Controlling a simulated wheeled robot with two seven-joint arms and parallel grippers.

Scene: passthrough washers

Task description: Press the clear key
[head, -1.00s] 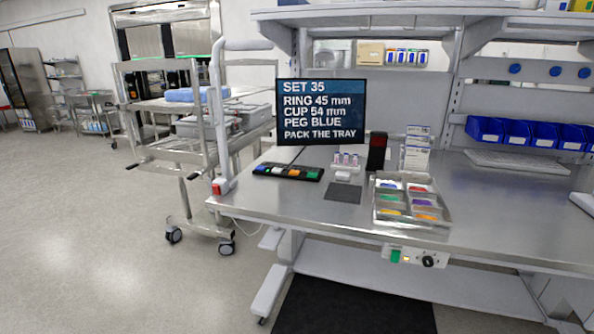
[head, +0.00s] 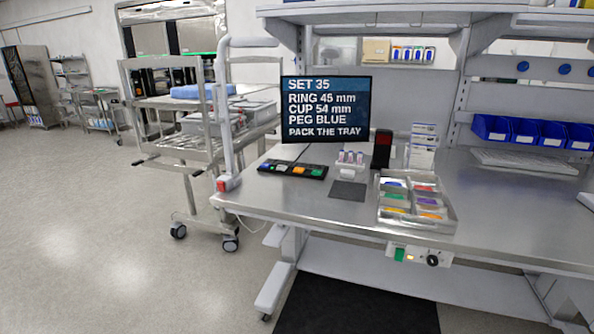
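A black key strip (head: 292,169) with several coloured keys lies on the left part of the steel workbench (head: 320,205). Its keys look blue, white, orange and green; their labels are too small to read, so I cannot tell which is the clear key. Behind it a dark screen (head: 326,109) reads "SET 35, RING 45 mm, CUP 54 mm, PEG BLUE, PACK THE TRAY". Neither of my grippers is in view.
A metal tray (head: 413,226) with coloured pieces in compartments sits right of a dark mat (head: 348,190). A small rack of vials (head: 349,160) and a dark red-topped device (head: 382,149) stand behind. A steel cart (head: 172,150) stands left of the bench; open floor lies further left.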

